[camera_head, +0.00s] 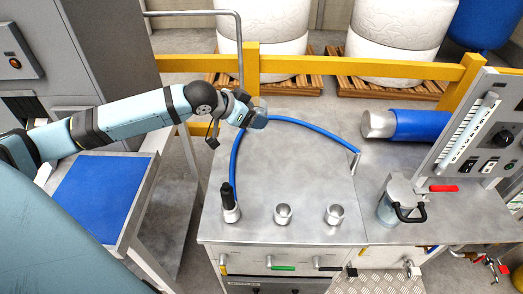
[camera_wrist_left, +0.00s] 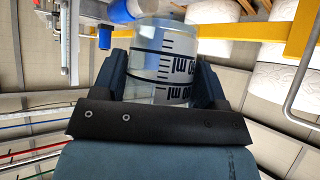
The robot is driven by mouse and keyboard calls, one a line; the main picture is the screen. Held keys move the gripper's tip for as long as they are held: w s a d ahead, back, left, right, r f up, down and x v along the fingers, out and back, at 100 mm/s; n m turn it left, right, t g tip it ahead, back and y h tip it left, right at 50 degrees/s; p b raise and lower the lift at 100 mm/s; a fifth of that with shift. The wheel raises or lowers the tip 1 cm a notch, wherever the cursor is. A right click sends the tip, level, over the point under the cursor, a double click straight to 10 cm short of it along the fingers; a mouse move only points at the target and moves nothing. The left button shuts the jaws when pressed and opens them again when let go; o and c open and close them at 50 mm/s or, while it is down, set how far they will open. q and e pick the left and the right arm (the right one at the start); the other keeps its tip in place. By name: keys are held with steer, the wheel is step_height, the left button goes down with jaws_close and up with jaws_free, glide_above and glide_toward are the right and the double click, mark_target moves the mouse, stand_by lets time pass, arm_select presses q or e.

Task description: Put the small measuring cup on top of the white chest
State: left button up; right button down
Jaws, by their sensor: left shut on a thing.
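My left gripper (camera_head: 247,110) is shut on the small measuring cup (camera_head: 260,119) and holds it above the back left part of the steel bench. In the left wrist view the cup (camera_wrist_left: 165,65) is clear, with black graduation marks, between the two dark fingers. It looks tilted in the head view. The gripper hides part of it. I cannot make out a white chest in either view. My right gripper is not in view.
The steel bench (camera_head: 300,190) carries a curved blue hose (camera_head: 300,127), several metal sockets, a blue cylinder (camera_head: 425,125) and a lidded clear jug (camera_head: 390,208). A yellow rail (camera_head: 300,66) runs behind it. A blue-topped table (camera_head: 100,190) stands left. The bench middle is clear.

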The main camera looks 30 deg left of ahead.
arm_select(q)
step_height(320, 180, down, 12)
steer(key=shift+r, duration=0.1)
steer(key=shift+f, duration=2.05)
steer(key=o, duration=1.1)
steer(key=shift+f, duration=0.15)
steer(key=shift+c, duration=0.2)
steer(key=shift+r, duration=0.2)
steer(key=v, duration=1.2)
